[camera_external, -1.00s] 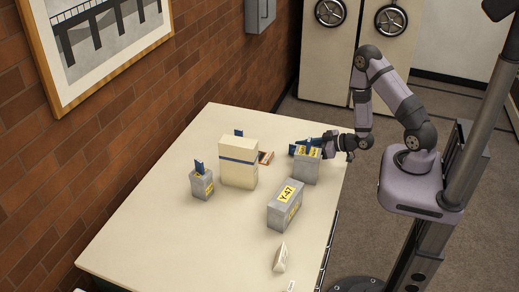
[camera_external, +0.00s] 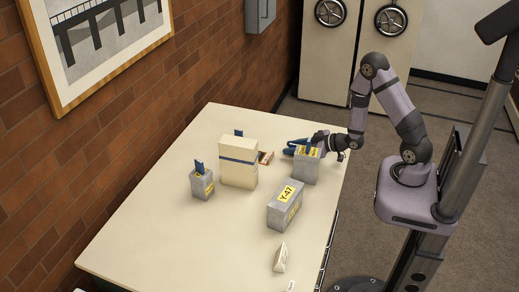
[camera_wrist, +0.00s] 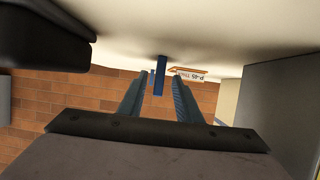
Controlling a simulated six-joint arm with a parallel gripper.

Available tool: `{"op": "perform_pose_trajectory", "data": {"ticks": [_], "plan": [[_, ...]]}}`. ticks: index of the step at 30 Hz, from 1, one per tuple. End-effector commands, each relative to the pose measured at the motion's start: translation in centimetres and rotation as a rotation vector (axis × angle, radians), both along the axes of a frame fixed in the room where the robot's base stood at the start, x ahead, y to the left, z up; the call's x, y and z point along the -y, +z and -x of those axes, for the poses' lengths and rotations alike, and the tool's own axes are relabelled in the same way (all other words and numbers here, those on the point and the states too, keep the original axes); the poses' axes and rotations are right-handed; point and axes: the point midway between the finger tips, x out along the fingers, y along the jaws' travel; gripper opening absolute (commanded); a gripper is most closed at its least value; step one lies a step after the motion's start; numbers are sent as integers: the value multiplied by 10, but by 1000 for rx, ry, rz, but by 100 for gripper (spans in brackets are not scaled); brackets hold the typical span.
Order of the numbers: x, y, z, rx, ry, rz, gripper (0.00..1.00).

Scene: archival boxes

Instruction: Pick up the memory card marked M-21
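No M-21 marking is readable in any view. In the outside view, one blue upright piece (camera_external: 239,133) shows behind the cream box, and another (camera_external: 199,167) stands in a small grey box (camera_external: 202,186). My gripper (camera_external: 288,149) is low at the table's far right, just behind a grey box with a yellow label (camera_external: 306,168), which partly hides it. In the wrist view, which looks upside down, my gripper (camera_wrist: 158,95) has its fingers apart. A blue upright strip (camera_wrist: 159,76) shows between them, seemingly beyond the tips and untouched.
A tall cream box with a blue band (camera_external: 238,163) stands mid-table. A small orange-brown item (camera_external: 266,158) lies beside it; the wrist view shows a tag starting P-45 (camera_wrist: 188,74). Nearer are a grey Y-47 box (camera_external: 285,206) and a small white wedge (camera_external: 281,258). The front left is clear.

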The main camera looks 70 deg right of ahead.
Motion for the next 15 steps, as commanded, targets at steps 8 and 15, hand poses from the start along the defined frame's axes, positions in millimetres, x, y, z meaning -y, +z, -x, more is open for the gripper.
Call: {"op": "perform_pose_trajectory", "data": {"ticks": [8, 15], "plan": [[3, -10, -28, -1, 2, 0, 31], [4, -13, -34, -1, 0, 0, 31]]}}
